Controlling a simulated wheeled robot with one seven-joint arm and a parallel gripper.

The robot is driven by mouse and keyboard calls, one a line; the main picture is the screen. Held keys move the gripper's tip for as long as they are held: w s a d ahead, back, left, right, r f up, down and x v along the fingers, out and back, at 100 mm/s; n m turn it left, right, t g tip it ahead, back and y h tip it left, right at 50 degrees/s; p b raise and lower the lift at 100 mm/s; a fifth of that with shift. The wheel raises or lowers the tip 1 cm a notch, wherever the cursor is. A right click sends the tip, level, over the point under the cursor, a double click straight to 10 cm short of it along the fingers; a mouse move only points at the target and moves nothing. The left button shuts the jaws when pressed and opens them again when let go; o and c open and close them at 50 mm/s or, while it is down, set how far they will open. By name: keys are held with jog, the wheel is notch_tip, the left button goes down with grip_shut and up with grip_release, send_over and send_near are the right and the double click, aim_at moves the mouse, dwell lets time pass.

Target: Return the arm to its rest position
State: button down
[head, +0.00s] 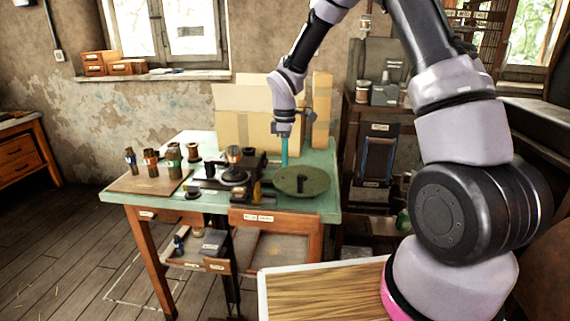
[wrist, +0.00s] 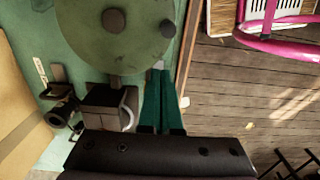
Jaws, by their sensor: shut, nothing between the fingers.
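My gripper (head: 284,152) hangs pointing down over the green-topped table (head: 318,200), beside the handwheel press. Its teal fingers are together and empty; in the wrist view the gripper (wrist: 159,75) also shows shut. The round green handwheel (head: 301,181) is just in front of the fingers in the head view. In the wrist view the handwheel (wrist: 115,30) is at the top, with a dark knob near its rim. The fingertips appear close to its rim; I cannot tell whether they touch. The black press body (head: 232,175) stands left of the handwheel.
Several small cans (head: 173,156) stand on a brown board (head: 148,184) at the table's left. Cardboard boxes (head: 240,115) stand behind my gripper. A shelf unit (head: 375,150) is to the right. Wooden floor (head: 70,240) is open at the left.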

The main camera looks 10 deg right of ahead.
jog(key=s+d+r+m+t, duration=0.1)
jog(key=s+d+r+m, duration=0.2)
jog(key=r, duration=0.4)
jog(key=s+d+r+m+t, duration=0.1)
jog(key=s+d+r+m, duration=0.25)
jog(key=r, duration=0.35)
jog(key=s+d+r+m+t, duration=0.1)
jog(key=s+d+r+m, duration=0.2)
jog(key=r, duration=0.4)
jog(key=s+d+r+m+t+y, duration=0.1)
jog(key=s+r+m, duration=0.3)
jog(key=s, duration=0.4)
jog(key=s+d+r+m+t+y, duration=0.1)
jog(key=s+d+r+m+t, duration=0.2)
jog(key=s+m, duration=0.3)
jog(key=shift+s+d+r, duration=0.65)
jog(key=shift+s+d, duration=0.1)
jog(key=shift+s, duration=0.25)
